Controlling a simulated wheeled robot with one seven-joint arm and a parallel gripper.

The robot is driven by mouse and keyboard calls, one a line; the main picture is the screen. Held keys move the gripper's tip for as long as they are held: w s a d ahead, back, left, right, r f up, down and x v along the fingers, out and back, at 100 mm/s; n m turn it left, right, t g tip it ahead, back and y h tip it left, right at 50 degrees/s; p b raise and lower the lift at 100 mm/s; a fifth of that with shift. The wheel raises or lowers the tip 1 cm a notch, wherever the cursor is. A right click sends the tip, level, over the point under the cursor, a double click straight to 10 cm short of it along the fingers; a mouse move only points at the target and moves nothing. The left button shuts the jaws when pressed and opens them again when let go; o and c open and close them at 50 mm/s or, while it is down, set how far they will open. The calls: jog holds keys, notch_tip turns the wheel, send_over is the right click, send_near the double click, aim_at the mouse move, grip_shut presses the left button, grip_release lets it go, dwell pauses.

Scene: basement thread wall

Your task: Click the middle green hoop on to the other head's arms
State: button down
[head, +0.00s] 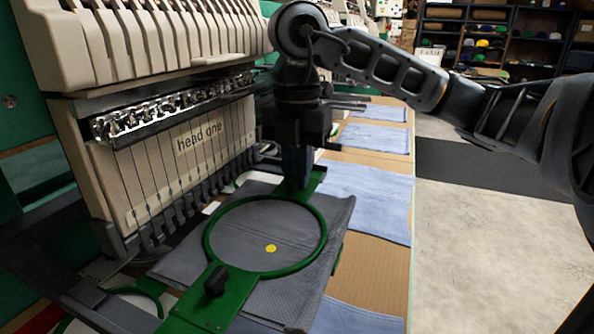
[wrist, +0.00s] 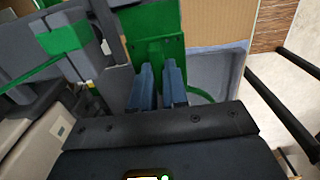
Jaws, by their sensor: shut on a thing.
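A green hoop (head: 209,243) holds dark grey cloth (head: 265,228) with a yellow mark (head: 271,248). It lies roughly flat in front of the embroidery head labelled "head one" (head: 200,138). Its near green bracket (head: 215,300) has a dark knob (head: 216,281). My gripper (head: 298,182) points down and is shut on the hoop's far green bracket (head: 316,183). In the wrist view my blue-grey fingers (wrist: 159,72) are at a green plate (wrist: 155,45). Whether the near bracket touches a machine arm I cannot tell.
Another green hoop (head: 148,290) shows partly at lower left by dark machine arms (head: 105,310). Needle bars stand close left of my gripper. Blue cloths (head: 365,195) lie along a brown table (head: 375,265). Open floor (head: 470,230) is at right, shelves (head: 490,35) behind.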

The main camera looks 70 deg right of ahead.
dwell(0.3)
jog(key=c, duration=1.1)
grip_release()
jog(key=shift+o, duration=0.2)
jog(key=shift+r, duration=3.85)
